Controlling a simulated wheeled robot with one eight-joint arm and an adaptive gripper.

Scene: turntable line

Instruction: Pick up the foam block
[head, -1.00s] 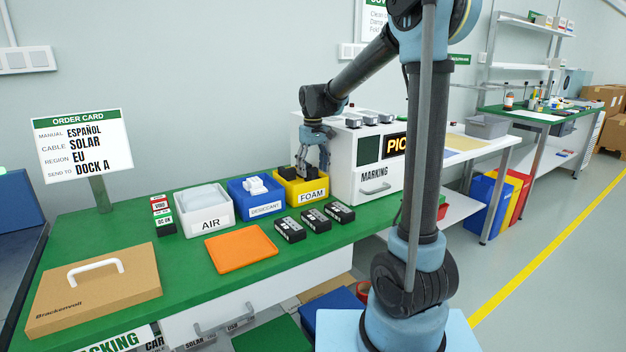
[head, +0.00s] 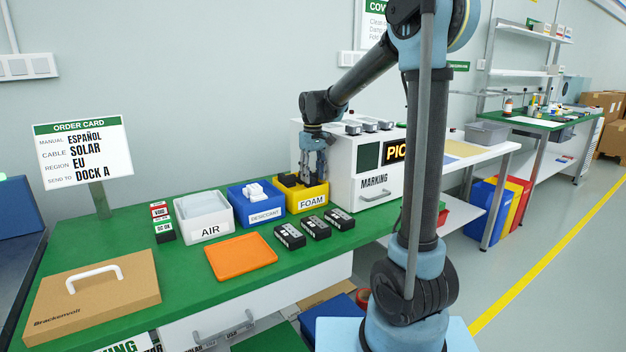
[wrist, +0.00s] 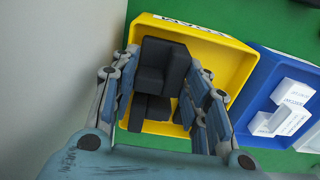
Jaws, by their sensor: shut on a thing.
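The yellow FOAM bin (head: 309,203) stands on the green bench and holds dark grey foam blocks. My gripper (head: 314,178) reaches down into the right part of this bin. In the wrist view my gripper (wrist: 162,68) has a finger on each side of a dark foam block (wrist: 164,62) and is shut on it. More dark foam (wrist: 150,113) lies just below that block in the wrist view. In the head view, the fingers and the bin's front wall hide most of the held block. I cannot tell whether it is clear of the bin floor.
The blue desiccant bin (head: 256,217) adjoins on the left, with the white AIR bin (head: 207,232) beyond it. The white marking cabinet (head: 345,185) stands close on the right. Several black devices (head: 316,224) and an orange tray (head: 240,256) lie in front.

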